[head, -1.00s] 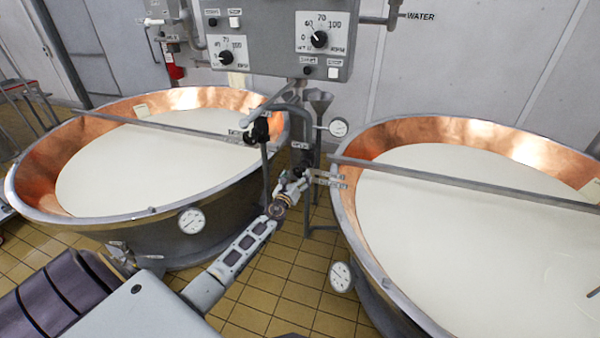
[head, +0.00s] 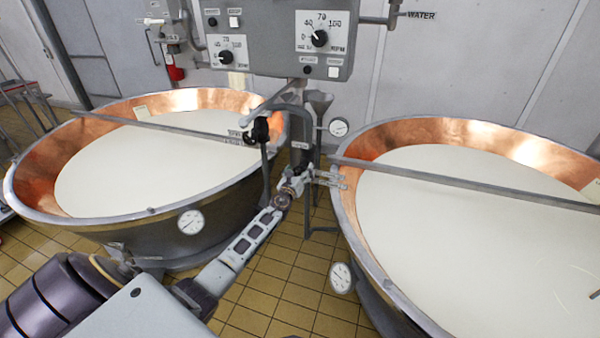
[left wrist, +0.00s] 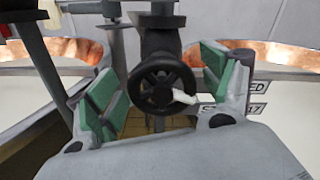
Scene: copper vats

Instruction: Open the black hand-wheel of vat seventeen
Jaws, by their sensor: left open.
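The black hand-wheel (left wrist: 163,88) shows in the middle of the left wrist view, at the lower end of a dark vertical pipe and valve. A pale pointer crosses its right side. My left gripper (left wrist: 160,84) is open, with one green-padded finger on each side of the wheel and a visible gap to both. Contact is not visible. In the head view my left gripper (head: 305,181) is below the central pipe, between the two vats; the wheel is small and mostly hidden there. Plates at the right of the wrist view (left wrist: 240,110) end in "ED" and "17". My right gripper is not in view.
Copper-lined vats full of white liquid stand at left (head: 60,165) and right (head: 520,140), each crossed by a metal bar. Another black valve (head: 260,131) is left of the central pipe. A grey control box (head: 270,40) hangs above. Tiled floor shows between the vats.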

